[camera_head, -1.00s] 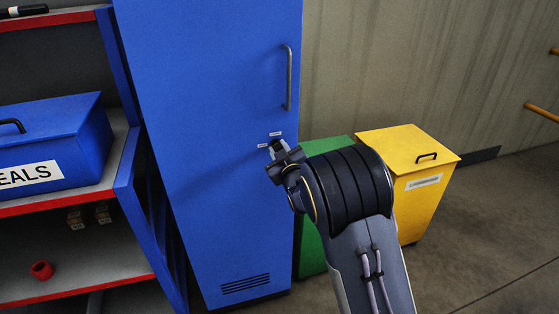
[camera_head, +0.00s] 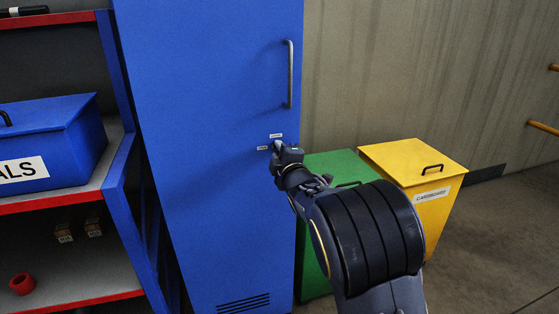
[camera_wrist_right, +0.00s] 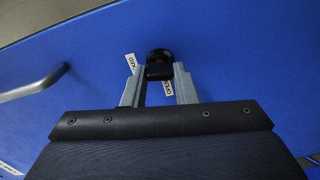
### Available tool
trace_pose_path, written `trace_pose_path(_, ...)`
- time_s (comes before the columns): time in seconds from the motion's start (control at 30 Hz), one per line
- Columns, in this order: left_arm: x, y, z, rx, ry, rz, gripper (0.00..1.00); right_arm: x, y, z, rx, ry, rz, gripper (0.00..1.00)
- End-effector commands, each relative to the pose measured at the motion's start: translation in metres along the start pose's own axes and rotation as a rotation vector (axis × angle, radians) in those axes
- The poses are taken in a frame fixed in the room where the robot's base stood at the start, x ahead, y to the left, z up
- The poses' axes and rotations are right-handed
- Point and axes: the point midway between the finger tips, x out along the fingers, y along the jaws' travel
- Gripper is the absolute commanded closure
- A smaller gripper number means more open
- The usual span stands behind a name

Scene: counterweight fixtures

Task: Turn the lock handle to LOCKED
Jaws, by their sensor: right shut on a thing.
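The blue cabinet door (camera_head: 215,110) stands in front of me. Its small black lock handle (camera_wrist_right: 158,63) shows in the right wrist view, between the two grey fingers. My right gripper (camera_wrist_right: 158,82) is shut on this handle. In the head view my right gripper (camera_head: 279,148) is at the door's right side and mostly covers the handle. Two small white labels sit by the lock, one above (camera_head: 276,136) and one to the left (camera_head: 262,148). Their text is too small to read in the head view. My left gripper is not in view.
A vertical grey door handle (camera_head: 290,75) is above the lock. A green bin (camera_head: 345,165) and a yellow bin (camera_head: 410,160) stand to the right, by the wall. A shelf with red edges (camera_head: 70,203) holds a blue box (camera_head: 60,140) on the left.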

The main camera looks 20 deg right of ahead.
Motion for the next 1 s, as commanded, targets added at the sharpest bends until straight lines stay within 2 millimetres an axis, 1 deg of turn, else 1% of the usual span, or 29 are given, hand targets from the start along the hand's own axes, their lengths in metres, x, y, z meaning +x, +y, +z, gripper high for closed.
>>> trace_pose_path(0.03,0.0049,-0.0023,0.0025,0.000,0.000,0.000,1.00,0.0000,-0.0027,-0.0003,-0.030,0.002,0.001,0.97)
trace_pose_path(0.1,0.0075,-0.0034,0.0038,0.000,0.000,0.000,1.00,0.0000,-0.0026,0.0001,-0.071,0.001,0.001,0.97)
trace_pose_path(0.4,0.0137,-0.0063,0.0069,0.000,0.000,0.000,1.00,0.0000,-0.0018,0.0001,-0.176,0.000,-0.001,0.97)
trace_pose_path(0.93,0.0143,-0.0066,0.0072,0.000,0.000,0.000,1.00,0.0000,-0.0012,0.0000,-0.198,0.000,-0.001,0.97)
trace_pose_path(0.97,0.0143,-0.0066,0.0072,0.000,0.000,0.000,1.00,0.0000,-0.0012,0.0000,-0.198,0.000,-0.001,0.72)
trace_pose_path(1.0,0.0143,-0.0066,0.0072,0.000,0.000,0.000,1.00,0.0000,-0.0012,0.0000,-0.197,0.001,-0.001,0.67)
